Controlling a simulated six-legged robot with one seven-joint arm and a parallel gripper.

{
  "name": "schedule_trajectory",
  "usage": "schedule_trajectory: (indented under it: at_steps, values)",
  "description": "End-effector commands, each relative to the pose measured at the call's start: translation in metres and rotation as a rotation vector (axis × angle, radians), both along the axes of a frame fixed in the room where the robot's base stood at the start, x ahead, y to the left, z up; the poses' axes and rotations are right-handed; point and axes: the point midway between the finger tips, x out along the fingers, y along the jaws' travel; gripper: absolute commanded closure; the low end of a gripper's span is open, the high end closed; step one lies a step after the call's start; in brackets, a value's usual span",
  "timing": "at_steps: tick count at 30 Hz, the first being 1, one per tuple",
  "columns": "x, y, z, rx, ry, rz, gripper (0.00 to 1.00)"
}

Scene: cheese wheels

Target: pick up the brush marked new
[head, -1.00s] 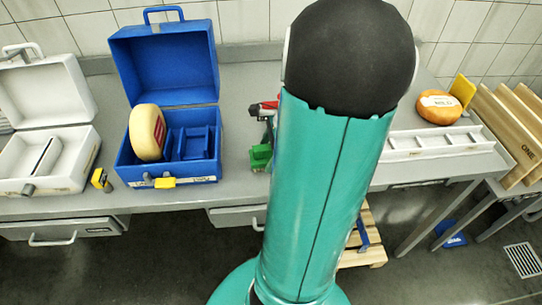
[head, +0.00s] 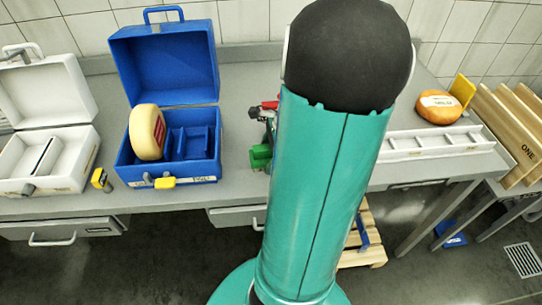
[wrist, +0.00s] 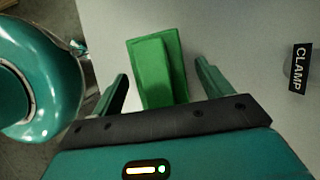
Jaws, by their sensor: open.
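A green block-like object (wrist: 158,72) with a raised narrower part lies on the grey table in the wrist view. It may be the brush; I see no bristles and no "new" marking. My gripper (wrist: 162,80) is open, with one finger on each side of the green object and visible gaps to both. In the head view, a green object (head: 260,156) shows near the table's front edge, partly hidden by my arm. My gripper is hidden there behind the arm.
A label reading CLAMP (wrist: 300,67) is at right in the wrist view. A blue case (head: 205,170) with a cheese wheel (head: 147,132) and a white case (head: 80,150) stand left. A white compartment tray (head: 440,142) and an orange wheel (head: 437,109) are right.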

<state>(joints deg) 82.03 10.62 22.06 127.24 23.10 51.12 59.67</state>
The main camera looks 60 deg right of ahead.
Motion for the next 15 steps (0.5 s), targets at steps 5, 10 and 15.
schedule_trajectory:
  at_steps: [5,10,15]
  values:
    - [0.0000,0.0000,0.0001,0.000,0.000,0.000,0.51]
    - [0.0001,-0.0002,0.0003,-0.001,-0.001,0.000,0.75]
    - [0.0001,-0.0002,0.0004,-0.001,-0.001,0.000,0.75]
